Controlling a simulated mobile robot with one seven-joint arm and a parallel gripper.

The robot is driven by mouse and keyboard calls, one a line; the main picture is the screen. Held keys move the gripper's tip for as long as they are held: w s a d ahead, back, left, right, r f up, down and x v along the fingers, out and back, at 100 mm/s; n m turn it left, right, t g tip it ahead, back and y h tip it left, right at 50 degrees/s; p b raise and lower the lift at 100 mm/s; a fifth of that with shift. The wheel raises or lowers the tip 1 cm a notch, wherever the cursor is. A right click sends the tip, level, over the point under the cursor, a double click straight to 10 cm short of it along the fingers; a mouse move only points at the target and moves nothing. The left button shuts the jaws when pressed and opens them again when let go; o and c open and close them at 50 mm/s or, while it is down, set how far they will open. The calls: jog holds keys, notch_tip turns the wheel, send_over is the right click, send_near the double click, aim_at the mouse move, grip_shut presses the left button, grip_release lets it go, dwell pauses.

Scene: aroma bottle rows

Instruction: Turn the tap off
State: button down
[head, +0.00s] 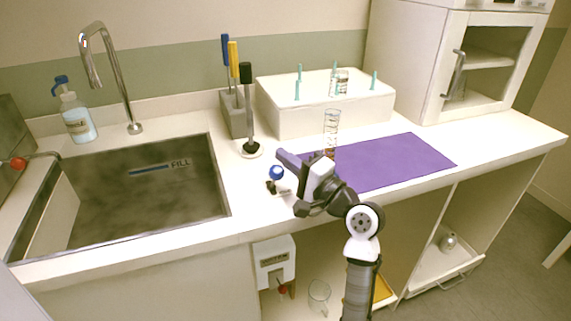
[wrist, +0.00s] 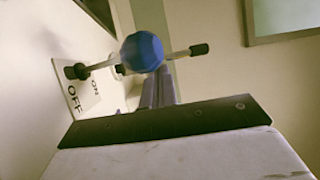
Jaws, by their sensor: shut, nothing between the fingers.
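A small tap handle with a blue knob (head: 276,172) stands on the counter right of the sink. In the wrist view the blue knob (wrist: 142,51) sits on a thin metal bar with black ends, beside a white plate (wrist: 85,100) marked ON and OFF. One black end is near the plate's lettering. My gripper (head: 284,157) is beside the knob in the head view. In the wrist view my gripper (wrist: 157,78) has its fingers together and empty, their tips just at the knob. The knob partly covers them, and I cannot tell whether they touch it.
A tall metal faucet (head: 110,75) rises behind the sink (head: 140,185). A red-knobbed valve (head: 18,163) is at far left. A black-handled tool (head: 247,110) stands behind the blue knob. A purple mat (head: 400,163) lies to the right. A dispenser (head: 275,260) hangs below the counter.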

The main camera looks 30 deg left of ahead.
jog(key=b+v, duration=0.3)
jog(key=v, duration=1.1)
jog(key=shift+a, duration=0.15)
